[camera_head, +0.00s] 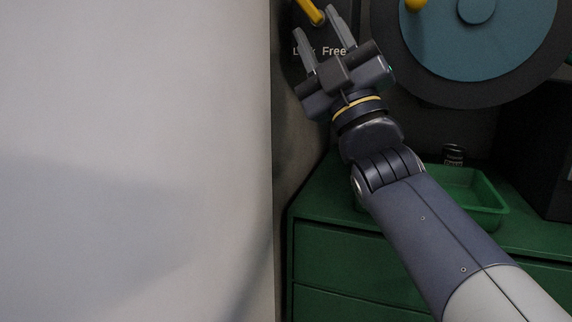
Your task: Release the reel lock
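The reel lock's yellow lever (311,13) is at the top of the camera_head view, above a dark panel (318,65) lettered "Free" at right and a partly covered word, likely "Lock", at left. The lever leans from upper left to lower right. Its upper end is cut off by the frame. My gripper (316,24) points up at the lever, fingers spread with a gap between them. The lever's lower end shows in or behind that gap; I cannot tell whether a finger touches it. The large reel (470,50), blue with a dark rim, is at the upper right.
A green cabinet (330,262) with drawers stands below. A dark box (545,140) stands at right. A large pale surface (130,160) fills the left.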

